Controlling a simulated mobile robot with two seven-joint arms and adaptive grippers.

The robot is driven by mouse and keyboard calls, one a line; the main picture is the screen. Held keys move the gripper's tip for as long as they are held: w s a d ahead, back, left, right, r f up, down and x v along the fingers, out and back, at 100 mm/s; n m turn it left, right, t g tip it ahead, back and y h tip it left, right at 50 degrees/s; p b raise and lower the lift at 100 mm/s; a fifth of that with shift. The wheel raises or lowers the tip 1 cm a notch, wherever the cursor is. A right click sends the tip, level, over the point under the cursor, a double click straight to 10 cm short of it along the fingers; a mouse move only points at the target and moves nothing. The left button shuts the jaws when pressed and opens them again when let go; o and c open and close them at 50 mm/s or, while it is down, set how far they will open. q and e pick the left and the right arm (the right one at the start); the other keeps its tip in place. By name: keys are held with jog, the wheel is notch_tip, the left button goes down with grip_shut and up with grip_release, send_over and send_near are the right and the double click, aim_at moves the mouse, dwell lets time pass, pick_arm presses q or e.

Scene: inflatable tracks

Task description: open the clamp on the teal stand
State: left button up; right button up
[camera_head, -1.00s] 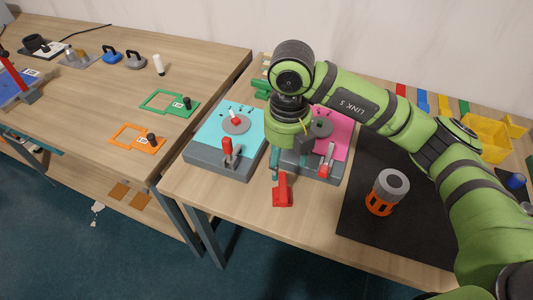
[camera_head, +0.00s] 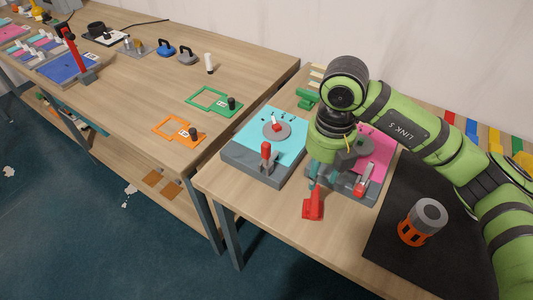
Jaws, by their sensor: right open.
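The teal stand (camera_head: 245,131) is a teal plate on a grey base near the left edge of the near table. Its clamp (camera_head: 266,155) has a red handle standing upright at the front. A grey disc (camera_head: 277,131) with a red-tipped piece sits on the plate. My right gripper (camera_head: 322,178) points down just right of the teal stand, over the left part of the pink stand (camera_head: 374,155). It is open, apart from the red handle; its fingertips are small and partly hidden. My left gripper is not in view.
A red piece (camera_head: 313,203) lies on the table in front of my right gripper. The pink stand's red-handled clamp (camera_head: 361,186) is close on the right. A grey-and-orange cylinder (camera_head: 421,223) stands on a black mat (camera_head: 390,240). A second table holds green (camera_head: 213,99) and orange (camera_head: 180,130) frames.

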jog(key=s+a, duration=0.1)
jog(key=a+f+y, duration=0.1)
jog(key=s+a+g+y, duration=0.1)
jog(key=shift+s+a+f, duration=0.15)
jog(key=shift+s+f, duration=0.2)
jog(key=shift+f, duration=0.05)
grip_shut()
jog(key=s+a+m+g+y+b, duration=0.1)
jog(key=s+a+m+g+y, duration=0.15)
jog(key=s+a+y, duration=0.35)
jog(key=s+a+r+m+y+b, duration=0.1)
jog(key=a+r+m+y, duration=0.2)
jog(key=r+m+y, duration=0.15)
jog(key=a+r+m+y+b, duration=0.1)
jog(key=a+r+m+y, duration=0.25)
jog(key=r+y, duration=0.25)
jog(key=w+d+m+t+y+b, duration=0.15)
jog(key=w+d+m+t, duration=0.55)
jog(key=m+t, duration=0.75)
jog(key=w+d+f+m+t+h, duration=0.1)
jog(key=w+d+f+m+h, duration=0.1)
jog(key=f+m, duration=0.4)
jog(key=w+d+f+m+t+h, duration=0.2)
jog(key=d+f+m+h, duration=0.3)
jog(key=m, duration=0.8)
jog(key=shift+w+f+h+b, duration=0.45)
jog(key=shift+w+h, duration=0.25)
jog(key=shift+h, duration=0.5)
